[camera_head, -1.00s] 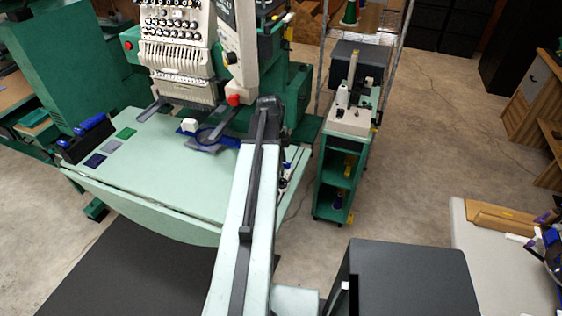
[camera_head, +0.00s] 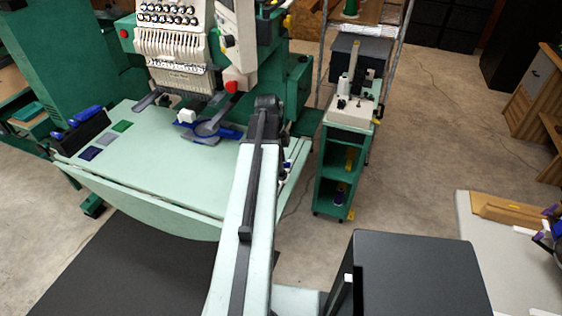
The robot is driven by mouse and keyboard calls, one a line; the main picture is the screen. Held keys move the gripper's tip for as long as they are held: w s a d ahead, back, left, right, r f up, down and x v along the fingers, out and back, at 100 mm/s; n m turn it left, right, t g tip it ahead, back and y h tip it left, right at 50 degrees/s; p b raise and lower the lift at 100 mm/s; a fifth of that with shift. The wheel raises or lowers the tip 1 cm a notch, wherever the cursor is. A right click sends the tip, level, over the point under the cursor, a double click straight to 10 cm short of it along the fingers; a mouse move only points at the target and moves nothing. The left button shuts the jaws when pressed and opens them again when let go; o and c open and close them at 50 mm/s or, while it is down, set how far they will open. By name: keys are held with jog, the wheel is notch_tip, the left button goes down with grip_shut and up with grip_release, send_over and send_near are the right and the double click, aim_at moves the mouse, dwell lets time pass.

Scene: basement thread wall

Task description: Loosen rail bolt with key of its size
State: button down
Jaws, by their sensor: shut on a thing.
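My arm reaches up from the bottom centre to a dark joint (camera_head: 268,104) over the right part of the pale green machine table (camera_head: 150,190). My gripper is hidden beyond the arm, so neither its jaws nor anything in them shows. I cannot make out the rail bolt or a key of its size. Small dark and pale parts (camera_head: 286,168) show at the table's right edge, partly covered by my arm; what they are is unclear. A black holder with blue items (camera_head: 90,115) stands at the table's left.
A white and green embroidery machine (camera_head: 178,48) stands behind the table. A blue hoop-like piece (camera_head: 225,132) and coloured patches lie on the table. A green cart (camera_head: 345,145) stands to the right. A dark box-shaped surface (camera_head: 415,275) is at the bottom right. Concrete floor is open beyond it.

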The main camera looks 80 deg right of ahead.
jog(key=n, duration=0.4)
jog(key=shift+a+h, duration=0.3)
jog(key=shift+h, duration=0.1)
jog(key=n, duration=0.4)
jog(key=shift+s+n+h, duration=0.1)
jog(key=shift+n+h, duration=0.2)
jog(key=n+t, duration=0.1)
jog(key=n, duration=0.3)
jog(key=shift+s, duration=0.1)
jog(key=n, duration=0.5)
jog(key=shift+s+n+t+h, duration=0.1)
jog(key=shift+n+t+h, duration=0.2)
jog(key=shift+t+h, duration=0.1)
jog(key=c, duration=1.3)
grip_release()
jog(key=shift+r, duration=0.1)
jog(key=shift+o, duration=0.2)
notch_tip(320, 180, up, 8)
jog(key=a+p, duration=0.1)
jog(key=p, duration=0.6)
jog(key=shift+a+p, duration=0.2)
jog(key=shift+p, duration=0.2)
jog(key=shift+f, duration=0.2)
